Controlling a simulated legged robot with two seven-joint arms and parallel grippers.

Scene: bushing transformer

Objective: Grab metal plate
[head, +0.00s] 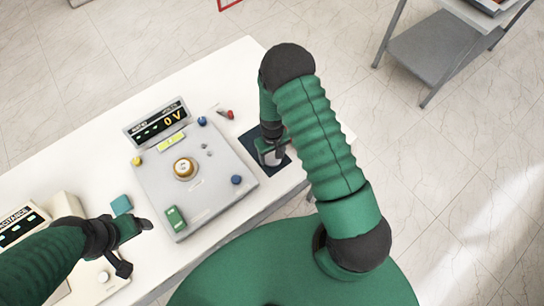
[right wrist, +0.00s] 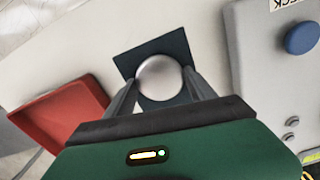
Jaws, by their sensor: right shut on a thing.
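A round, shiny silver metal piece (right wrist: 160,77), seemingly the metal plate, sits over a dark blue square mat (right wrist: 122,63) in the right wrist view. My right gripper (right wrist: 160,88) is shut on it, one finger on each side. I cannot tell whether the piece touches the mat. In the head view my right gripper (head: 270,157) points down over the mat (head: 283,162) at the table's right end, and the piece is hard to make out there. My left gripper (head: 134,247) is open and empty, over the table's front left.
A grey test unit (head: 205,190) with knobs and a display (head: 160,120) stands left of the mat on the white table (head: 225,65). A red tray (right wrist: 65,110) lies on the mat's other side. A meter (head: 20,225) and a teal block (head: 121,205) are at left.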

